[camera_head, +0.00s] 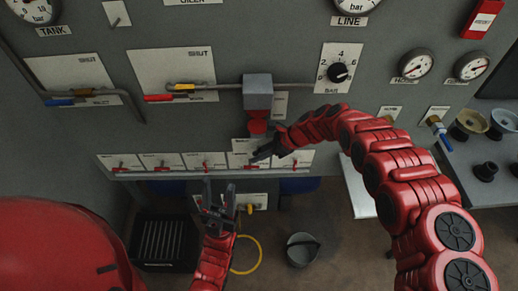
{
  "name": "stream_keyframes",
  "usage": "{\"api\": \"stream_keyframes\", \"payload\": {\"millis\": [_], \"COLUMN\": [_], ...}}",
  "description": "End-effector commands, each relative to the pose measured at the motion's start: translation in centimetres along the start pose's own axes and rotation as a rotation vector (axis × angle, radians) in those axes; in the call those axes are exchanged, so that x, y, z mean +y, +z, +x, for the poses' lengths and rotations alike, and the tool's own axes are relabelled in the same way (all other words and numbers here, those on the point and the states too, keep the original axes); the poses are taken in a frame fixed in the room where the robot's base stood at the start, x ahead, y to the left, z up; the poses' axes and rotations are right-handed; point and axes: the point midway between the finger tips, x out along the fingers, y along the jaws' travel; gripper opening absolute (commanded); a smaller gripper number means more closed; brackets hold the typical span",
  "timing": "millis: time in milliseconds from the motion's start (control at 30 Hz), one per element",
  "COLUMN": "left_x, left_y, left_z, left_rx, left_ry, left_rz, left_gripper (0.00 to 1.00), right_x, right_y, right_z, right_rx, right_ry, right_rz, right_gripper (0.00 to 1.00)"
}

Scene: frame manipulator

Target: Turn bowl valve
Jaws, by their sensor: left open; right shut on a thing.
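My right arm comes in from the right, and its gripper (262,155) is shut at a small valve in the row below the grey box. The fingers cover much of that valve's handle (250,164), of which a little red shows. Its white label plate (242,146) is too small to read, so I cannot tell which valve is the bowl valve. My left gripper (219,200) is open and empty, with its fingers pointing up, below the row and apart from it. Other small red-handled valves (206,163) sit along the row.
A grey box (258,92) with a red part (257,127) beneath sticks out above the row. Larger levers (160,98), gauges (411,64) and a dial (338,72) are on the panel. A bucket (302,249) and a black crate (165,241) stand on the floor.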

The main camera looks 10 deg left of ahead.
Motion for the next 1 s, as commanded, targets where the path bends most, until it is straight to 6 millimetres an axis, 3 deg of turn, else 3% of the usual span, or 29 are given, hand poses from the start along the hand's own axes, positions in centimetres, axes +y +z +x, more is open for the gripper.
{"api": "stream_keyframes", "payload": {"millis": [333, 867, 900, 933, 1000], "left_x": [0.00, 0.00, 0.00, 0.00, 0.00], "left_y": [-0.01, 0.00, -0.01, -0.01, 0.00], "left_z": [0.01, 0.01, 0.01, 0.01, 0.01], "left_rx": [0.000, 0.000, 0.000, 0.000, 0.000], "left_ry": [0.000, 0.000, 0.000, 0.000, 0.000], "left_rz": [0.000, 0.000, 0.000, 0.000, 0.000], "left_gripper": [0.50, 0.50, 0.50, 0.50, 0.50], "right_x": [-0.02, 0.02, 0.03, 0.03, 0.02], "right_y": [0.06, 0.07, 0.06, 0.06, 0.06], "right_z": [0.11, 0.12, 0.13, 0.13, 0.12], "right_rx": [0.131, 0.152, 0.152, 0.152, 0.152], "right_ry": [-0.022, -0.024, -0.024, -0.024, -0.024], "right_rz": [-0.016, -0.018, -0.018, -0.018, -0.018], "right_gripper": [0.00, 0.00, 0.27, 0.32, 0.33]}}
